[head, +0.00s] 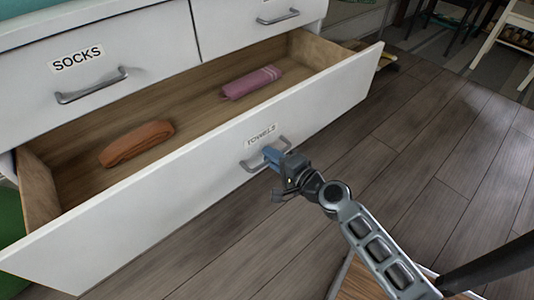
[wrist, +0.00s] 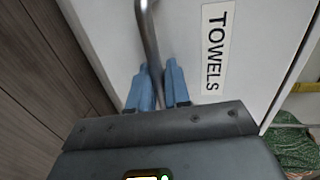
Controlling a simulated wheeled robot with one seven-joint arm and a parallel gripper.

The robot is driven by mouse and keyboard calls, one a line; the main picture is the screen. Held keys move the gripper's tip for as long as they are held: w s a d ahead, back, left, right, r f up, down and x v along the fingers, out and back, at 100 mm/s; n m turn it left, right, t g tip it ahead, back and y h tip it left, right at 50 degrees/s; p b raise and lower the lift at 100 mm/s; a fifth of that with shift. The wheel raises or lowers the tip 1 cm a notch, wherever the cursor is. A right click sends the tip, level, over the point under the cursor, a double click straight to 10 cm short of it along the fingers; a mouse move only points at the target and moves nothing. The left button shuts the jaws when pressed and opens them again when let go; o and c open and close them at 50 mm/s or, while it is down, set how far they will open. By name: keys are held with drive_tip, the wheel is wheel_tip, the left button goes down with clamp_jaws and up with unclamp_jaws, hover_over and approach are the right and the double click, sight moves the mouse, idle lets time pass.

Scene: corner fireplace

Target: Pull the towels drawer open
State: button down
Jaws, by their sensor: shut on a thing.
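The towels drawer (head: 205,167) is a wide white drawer, pulled well out of the dresser, with its inside in view. Its label "TOWELS" (head: 261,135) sits above a grey bar handle (head: 252,165). A rolled orange-brown towel (head: 136,144) and a folded pink towel (head: 251,83) lie inside. My gripper (head: 272,156) is at the handle, its blue fingers shut on the bar. In the wrist view, the fingers (wrist: 160,90) sit on both sides of the handle (wrist: 150,40), beside the label (wrist: 215,45). The fingers partly hide the handle.
The socks drawer (head: 110,45) above is shut, as is the drawer to its right (head: 250,18). The dark wood floor (head: 440,150) to the right is clear. A white chair (head: 508,35) stands at the far right. A wooden thing (head: 365,282) is at the bottom, beneath my arm.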

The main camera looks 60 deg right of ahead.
drive_tip(key=shift+s+a, duration=0.1)
drive_tip(key=shift+s, duration=0.1)
drive_tip(key=c, duration=1.2)
unclamp_jaws()
drive_tip(key=shift+c, duration=0.2)
drive_tip(key=v, duration=0.7)
drive_tip(key=shift+s+b, duration=0.35)
drive_tip(key=shift+b, duration=0.05)
drive_tip(key=shift+a, duration=0.1)
